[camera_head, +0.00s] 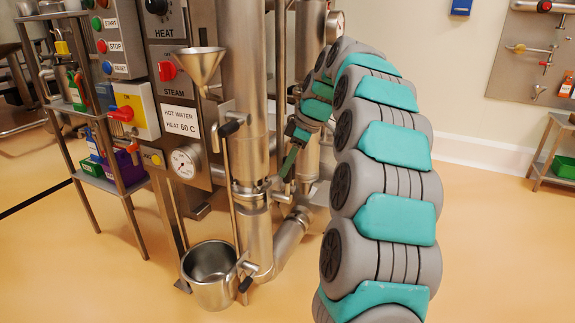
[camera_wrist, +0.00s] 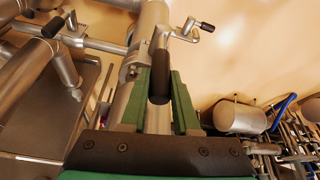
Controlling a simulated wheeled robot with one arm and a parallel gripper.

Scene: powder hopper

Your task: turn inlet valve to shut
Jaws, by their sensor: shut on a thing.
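My gripper (camera_wrist: 160,88) is shut on a black valve handle (camera_wrist: 159,62), which stands between its two green fingers in the wrist view. A steel pipe (camera_wrist: 154,20) runs just behind this handle. In the head view my gripper (camera_head: 287,165) reaches in between the vertical steel pipes, and the held handle is hidden there. No label naming the inlet valve is readable, and whether the valve stands open or shut cannot be told.
A steel funnel (camera_head: 199,66) and an upper black-handled lever (camera_head: 229,128) are left of the main pipe (camera_head: 246,100). A control panel (camera_head: 165,60) and a shelf rack (camera_head: 100,180) are further left.

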